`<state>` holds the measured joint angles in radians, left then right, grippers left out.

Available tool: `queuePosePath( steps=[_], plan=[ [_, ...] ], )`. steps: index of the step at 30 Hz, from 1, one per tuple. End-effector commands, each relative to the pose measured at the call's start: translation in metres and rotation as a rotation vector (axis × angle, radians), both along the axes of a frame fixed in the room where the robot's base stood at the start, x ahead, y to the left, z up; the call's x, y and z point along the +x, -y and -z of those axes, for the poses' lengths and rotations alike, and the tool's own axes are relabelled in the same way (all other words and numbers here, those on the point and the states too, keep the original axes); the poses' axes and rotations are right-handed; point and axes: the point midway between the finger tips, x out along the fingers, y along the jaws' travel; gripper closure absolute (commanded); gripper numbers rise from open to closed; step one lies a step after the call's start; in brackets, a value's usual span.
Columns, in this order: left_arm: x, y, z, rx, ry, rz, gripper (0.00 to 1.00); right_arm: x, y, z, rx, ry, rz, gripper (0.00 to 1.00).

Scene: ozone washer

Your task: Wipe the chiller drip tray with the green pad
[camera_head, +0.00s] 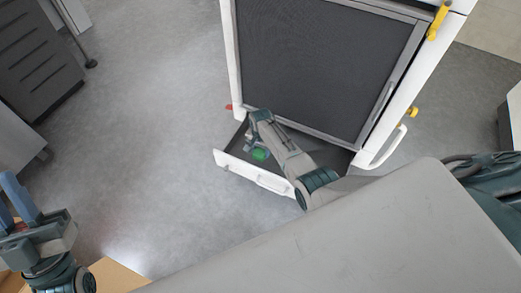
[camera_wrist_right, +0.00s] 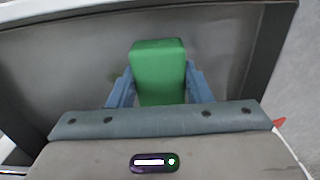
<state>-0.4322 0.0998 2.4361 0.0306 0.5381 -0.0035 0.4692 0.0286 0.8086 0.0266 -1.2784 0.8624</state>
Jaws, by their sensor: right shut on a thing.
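The green pad (camera_wrist_right: 158,70) is a block between the blue fingers of my right gripper (camera_wrist_right: 160,92) in the right wrist view. My right gripper is shut on it. In the head view the pad (camera_head: 260,154) shows under my right gripper (camera_head: 256,140), inside the pulled-out drip tray. The drip tray (camera_head: 222,158) has a white front with a handle and a dark inside, and sticks out at the bottom of the chiller (camera_head: 330,60). I cannot tell whether the pad touches the tray floor. My left gripper (camera_head: 22,210) is at the lower left, its fingers apart and empty.
The chiller has a dark mesh door panel, yellow fittings (camera_head: 438,20) and a white handle (camera_head: 386,150) on its right. A dark drawer cabinet (camera_head: 35,60) stands at the upper left. The grey floor (camera_head: 140,130) between them is clear.

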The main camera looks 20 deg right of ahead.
Motion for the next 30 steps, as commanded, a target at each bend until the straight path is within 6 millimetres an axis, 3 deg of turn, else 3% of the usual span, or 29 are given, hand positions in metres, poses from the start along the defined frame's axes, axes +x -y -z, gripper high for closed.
queuePosePath(
  steps=[16, 30],
  plan=[
    [0.027, -0.002, 0.038, -0.020, -0.297, -0.002, 0.80, 0.000, 0.003, -0.011, 0.000, 0.000, -0.001, 0.77],
    [0.029, -0.002, 0.044, -0.022, -0.330, -0.002, 0.80, 0.000, 0.003, -0.011, 0.000, 0.000, -0.001, 0.77]
  ],
)
